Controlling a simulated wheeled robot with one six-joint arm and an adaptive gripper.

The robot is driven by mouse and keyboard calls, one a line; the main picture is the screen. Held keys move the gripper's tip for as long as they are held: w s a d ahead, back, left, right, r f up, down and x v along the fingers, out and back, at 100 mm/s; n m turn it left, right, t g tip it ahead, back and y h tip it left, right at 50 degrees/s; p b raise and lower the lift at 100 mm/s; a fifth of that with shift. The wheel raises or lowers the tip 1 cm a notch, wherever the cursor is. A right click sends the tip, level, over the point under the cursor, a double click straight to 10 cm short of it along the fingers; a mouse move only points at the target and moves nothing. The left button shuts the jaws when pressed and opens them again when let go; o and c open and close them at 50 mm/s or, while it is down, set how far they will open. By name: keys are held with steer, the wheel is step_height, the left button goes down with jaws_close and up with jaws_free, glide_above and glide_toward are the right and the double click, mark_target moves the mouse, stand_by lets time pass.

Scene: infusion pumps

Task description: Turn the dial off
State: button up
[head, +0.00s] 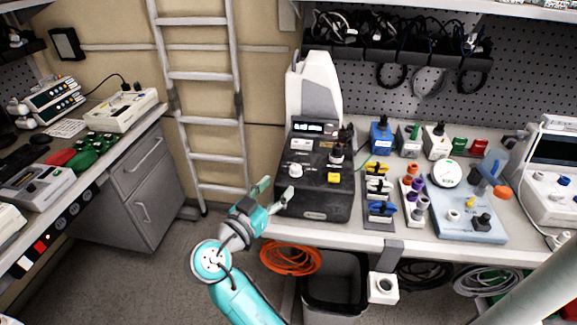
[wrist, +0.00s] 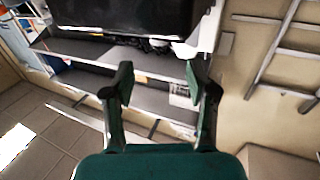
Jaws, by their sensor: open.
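A black device (head: 315,203) with a white upright back stands on the bench in the head view. Its sloped front carries a white round dial (head: 295,171), a dark knob (head: 336,157), a yellow button (head: 333,178) and a small lit display (head: 315,128). I cannot tell which way the dial points. My gripper (head: 274,189) is open and empty, just left of the device's front and apart from the dial. In the wrist view my gripper (wrist: 160,82) shows two spread fingers with nothing between them. The dial does not show in the wrist view.
A ladder (head: 205,75) leans on the wall behind my gripper. Right of the device lie a rack of clamps (head: 379,214) and a blue board with a gauge (head: 466,229). Orange cable (head: 291,257) hangs below the bench edge. Open floor lies left of my arm.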

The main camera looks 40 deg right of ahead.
mark_target(293, 171)
steer(key=x, duration=0.9)
steer(key=shift+w+d, duration=0.1)
steer(key=shift+d, duration=0.25)
jaws_close()
